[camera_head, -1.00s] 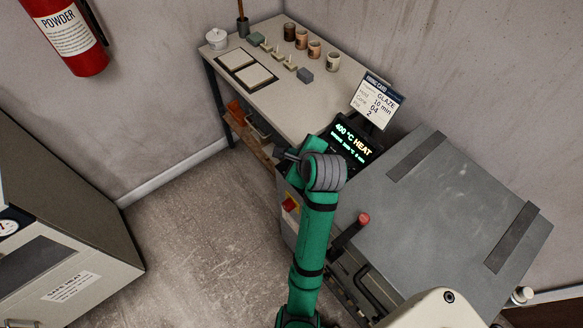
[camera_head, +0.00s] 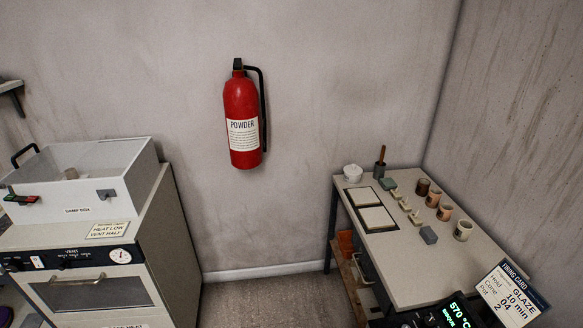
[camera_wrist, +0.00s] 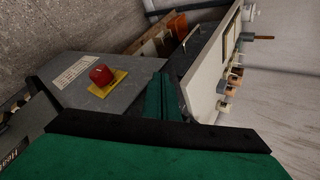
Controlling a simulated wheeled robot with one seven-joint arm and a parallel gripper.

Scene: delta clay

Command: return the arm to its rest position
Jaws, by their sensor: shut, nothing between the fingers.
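My gripper (camera_wrist: 161,88) shows in the wrist view as narrow green fingers, shut and empty, in front of a broad green and black part of my arm. It is apart from the grey cabinet with the red button (camera_wrist: 101,74) on a yellow plate, which lies to its left in that view. The edge of the work table (camera_wrist: 207,75) is to its right. My arm and gripper are out of the head view.
In the head view, the table (camera_head: 405,282) holds cups, tiles and small blocks. A lit display (camera_head: 455,314) reads 570 °C beside a firing card (camera_head: 512,297). A red extinguisher (camera_head: 241,115) hangs on the wall. Floor between is clear.

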